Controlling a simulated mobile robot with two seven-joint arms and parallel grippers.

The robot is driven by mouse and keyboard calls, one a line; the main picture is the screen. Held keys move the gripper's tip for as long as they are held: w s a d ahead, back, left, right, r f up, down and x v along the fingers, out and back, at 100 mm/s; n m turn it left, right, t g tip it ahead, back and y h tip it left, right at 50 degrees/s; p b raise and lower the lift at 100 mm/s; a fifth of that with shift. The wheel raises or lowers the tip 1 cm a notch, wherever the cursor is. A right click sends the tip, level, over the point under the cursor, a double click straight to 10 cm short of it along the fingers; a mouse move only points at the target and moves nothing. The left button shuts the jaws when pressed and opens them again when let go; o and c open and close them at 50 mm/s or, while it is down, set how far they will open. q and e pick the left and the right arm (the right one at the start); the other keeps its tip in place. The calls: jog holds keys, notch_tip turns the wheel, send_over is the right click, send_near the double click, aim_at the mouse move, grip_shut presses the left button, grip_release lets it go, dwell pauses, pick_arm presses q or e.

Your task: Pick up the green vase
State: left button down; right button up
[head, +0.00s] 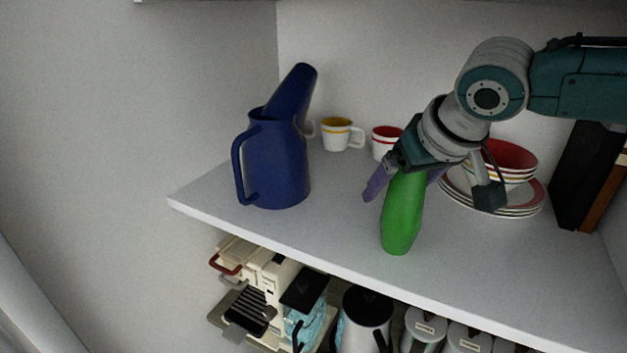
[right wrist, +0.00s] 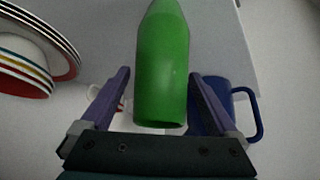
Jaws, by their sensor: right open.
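The green vase (head: 402,215) stands on the white shelf (head: 330,240) near its front edge. My right gripper (head: 405,190) is above and around the vase's upper part, with one finger on each side in the head view. In the right wrist view the vase (right wrist: 162,70) lies between the two spread fingers of my right gripper (right wrist: 160,92), with a gap on each side. The gripper is open, and its body hides the vase's top in the head view. My left gripper is not in view.
A blue watering can (head: 275,165) stands left on the shelf. A yellow-banded cup (head: 336,135) and a red cup (head: 384,143) are behind. Stacked plates (head: 525,205) and bowls (head: 512,155) stand right of the gripper. A coffee machine (head: 270,280) and several canisters are below.

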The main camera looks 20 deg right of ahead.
jog(key=shift+r, duration=0.1)
grip_shut()
dwell(0.7)
